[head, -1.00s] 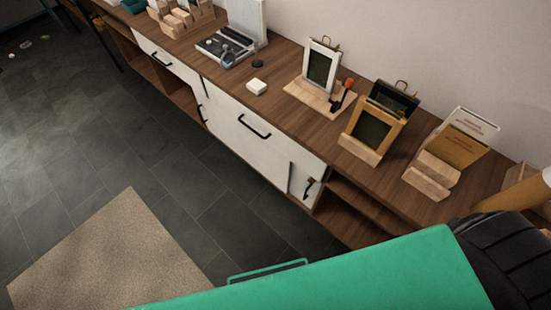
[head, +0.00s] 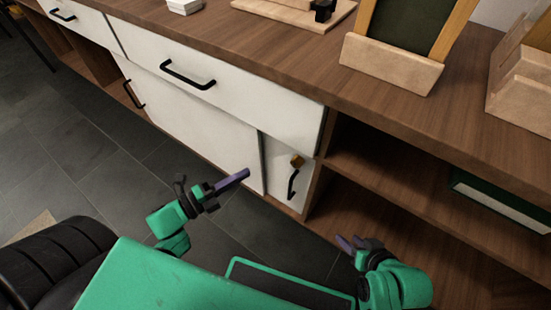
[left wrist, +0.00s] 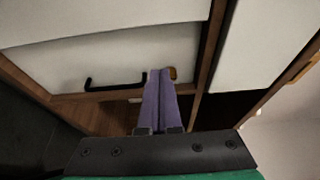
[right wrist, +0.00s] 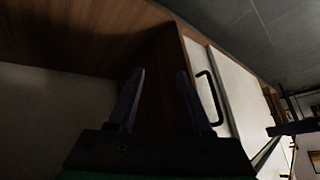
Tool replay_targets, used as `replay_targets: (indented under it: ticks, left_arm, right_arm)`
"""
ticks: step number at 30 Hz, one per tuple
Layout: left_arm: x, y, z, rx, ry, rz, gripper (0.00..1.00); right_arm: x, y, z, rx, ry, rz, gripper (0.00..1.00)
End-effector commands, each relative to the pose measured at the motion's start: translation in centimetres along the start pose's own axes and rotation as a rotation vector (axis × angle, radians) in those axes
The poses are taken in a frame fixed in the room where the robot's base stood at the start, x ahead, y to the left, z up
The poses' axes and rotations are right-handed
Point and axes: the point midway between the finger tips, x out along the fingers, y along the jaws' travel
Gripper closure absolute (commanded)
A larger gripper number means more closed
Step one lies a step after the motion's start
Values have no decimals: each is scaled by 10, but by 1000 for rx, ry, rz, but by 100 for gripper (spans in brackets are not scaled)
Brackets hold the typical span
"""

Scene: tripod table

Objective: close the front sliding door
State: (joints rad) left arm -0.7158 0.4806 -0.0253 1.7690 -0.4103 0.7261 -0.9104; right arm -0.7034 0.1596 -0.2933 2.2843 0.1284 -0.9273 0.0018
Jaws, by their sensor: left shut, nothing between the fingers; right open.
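The white sliding doors are on the sideboard's front, below a drawer. A large white door panel (head: 205,115) has a black handle (head: 134,95) at its left end and seems to overlap a narrower panel (head: 277,165). The narrower panel has a black handle with a wooden block (head: 293,180); it also shows in the left wrist view (left wrist: 115,82) and the right wrist view (right wrist: 211,97). My left gripper (head: 245,174) is shut and empty in front of the doors. My right gripper (head: 350,243) is open and empty near the open shelf, right of the handle.
A white drawer (head: 235,85) with a black handle lies above the doors under the wooden top. An open shelf (head: 400,180) holding a green box (head: 500,200) is at right. A wooden upright (head: 318,190) separates it from the doors. Dark tiled floor (head: 75,150) is clear at left.

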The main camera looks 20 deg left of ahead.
Motion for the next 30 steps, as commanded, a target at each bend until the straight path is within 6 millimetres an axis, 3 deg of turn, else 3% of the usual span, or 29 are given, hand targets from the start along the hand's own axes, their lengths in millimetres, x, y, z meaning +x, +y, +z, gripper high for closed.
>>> replay_targets:
  ticks: [14,21,30]
  left_arm:
    - [96,-1,2,-1,-3,-3,100]
    - [83,0,35,-4,-5,4,100]
    - [82,-2,40,-7,-5,2,100]
  right_arm:
    - [34,-32,0,32,266,-98,50]
    - [40,-44,1,60,385,-133,50]
    - [39,-45,0,64,403,-137,50]
